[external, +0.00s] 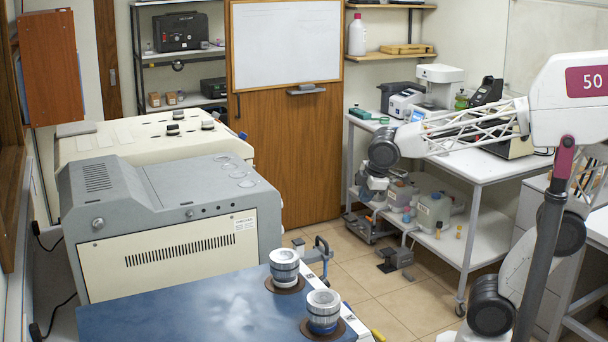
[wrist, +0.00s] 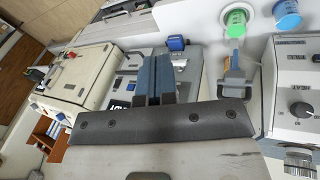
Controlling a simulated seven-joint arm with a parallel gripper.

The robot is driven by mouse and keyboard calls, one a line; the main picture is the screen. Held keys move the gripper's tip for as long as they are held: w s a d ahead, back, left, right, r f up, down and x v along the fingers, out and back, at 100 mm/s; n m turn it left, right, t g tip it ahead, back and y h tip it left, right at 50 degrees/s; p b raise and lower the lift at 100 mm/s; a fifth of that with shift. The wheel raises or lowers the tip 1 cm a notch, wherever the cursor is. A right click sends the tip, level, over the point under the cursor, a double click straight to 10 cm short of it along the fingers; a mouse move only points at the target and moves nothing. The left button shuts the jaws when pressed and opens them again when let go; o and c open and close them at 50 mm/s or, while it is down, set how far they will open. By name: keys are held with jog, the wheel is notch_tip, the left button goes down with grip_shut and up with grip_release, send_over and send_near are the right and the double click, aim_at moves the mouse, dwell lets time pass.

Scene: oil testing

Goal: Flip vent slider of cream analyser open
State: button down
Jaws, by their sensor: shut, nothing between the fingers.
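A cream machine with black knobs on its top (external: 105,143) stands at the back left in the external view. In front of it is a grey-topped machine with a cream front panel (external: 150,278) and a long slotted vent. I cannot tell surely which one is the cream analyser, and I cannot make out a vent slider or its position. The wrist view shows a cream box (wrist: 80,82) left of my gripper (wrist: 154,60). My gripper's two blue fingers are together and empty, over or near a grey unit with a blue part (wrist: 176,43). Contact cannot be judged.
A blue-topped machine (external: 190,315) with two metal-capped ports fills the external foreground. A bench with instruments (external: 490,165) stands at right. In the wrist view, a green-capped item (wrist: 236,20) and a control panel marked HEAT (wrist: 292,85) are at right.

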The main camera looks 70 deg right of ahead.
aim_at(244, 136)
jog(key=w+d+r+n+t+h, duration=0.1)
jog(key=w+d+r+n, duration=0.2)
jog(key=w, duration=1)
jog(key=w+d+r+n+t+h, duration=0.1)
jog(key=w+d+r+n, duration=0.3)
jog(key=w+r+n, duration=0.4)
jog(key=w+d+r+n+t+h, duration=0.1)
jog(key=w+d+r+n, duration=0.3)
jog(key=w+n, duration=0.5)
jog(key=w+r+h, duration=0.1)
jog(key=w, duration=0.7)
jog(key=shift+w+r+h, duration=0.15)
jog(key=shift+w+h, duration=0.25)
jog(key=x, duration=1)
jog(key=shift+d, duration=0.1)
jog(key=shift+w+d, duration=0.6)
jog(key=shift+w, duration=0.1)
jog(key=shift+w+d, duration=0.7)
jog(key=shift+d, duration=0.05)
jog(key=shift+w, duration=0.1)
